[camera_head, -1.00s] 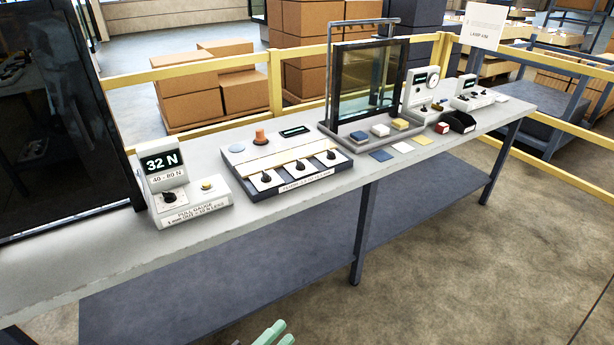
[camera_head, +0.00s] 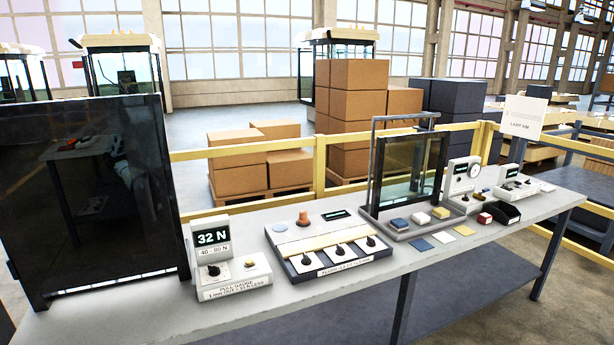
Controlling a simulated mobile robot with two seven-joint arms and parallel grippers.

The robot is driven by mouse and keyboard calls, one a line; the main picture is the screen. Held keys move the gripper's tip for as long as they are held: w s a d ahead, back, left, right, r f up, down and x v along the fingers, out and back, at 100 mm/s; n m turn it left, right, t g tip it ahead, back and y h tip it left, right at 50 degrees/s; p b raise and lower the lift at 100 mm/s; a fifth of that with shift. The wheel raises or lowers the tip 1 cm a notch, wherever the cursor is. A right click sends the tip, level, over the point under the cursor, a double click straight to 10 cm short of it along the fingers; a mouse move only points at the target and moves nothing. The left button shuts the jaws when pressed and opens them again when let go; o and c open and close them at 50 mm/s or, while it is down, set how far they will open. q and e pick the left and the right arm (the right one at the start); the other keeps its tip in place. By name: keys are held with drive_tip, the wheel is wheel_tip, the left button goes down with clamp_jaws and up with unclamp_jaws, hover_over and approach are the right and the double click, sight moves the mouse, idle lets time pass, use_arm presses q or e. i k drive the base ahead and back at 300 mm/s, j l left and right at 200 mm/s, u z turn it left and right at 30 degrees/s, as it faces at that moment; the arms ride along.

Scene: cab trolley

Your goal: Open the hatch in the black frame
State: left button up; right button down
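A large dark, glossy panel in a black frame (camera_head: 168,188) stands upright at the left end of the bench. Its surface reflects the room, and I see no gap along its edges. A smaller glass pane (camera_head: 402,185) in a black frame (camera_head: 376,172) stands upright on a grey stand near the middle of the bench. I cannot tell from this view which of the two holds the hatch, and no handle is clear on either. Neither of my grippers is in view.
On the grey bench (camera_head: 330,307) stand a pull gauge reading 32 N (camera_head: 232,289), a control box with several black knobs (camera_head: 325,246), a dial gauge (camera_head: 463,182) and a small black bin (camera_head: 503,212). Yellow rails (camera_head: 240,152) and stacked cartons (camera_head: 358,110) are behind.

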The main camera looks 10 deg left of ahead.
sight(84, 198)
drive_tip(key=u, duration=1.55)
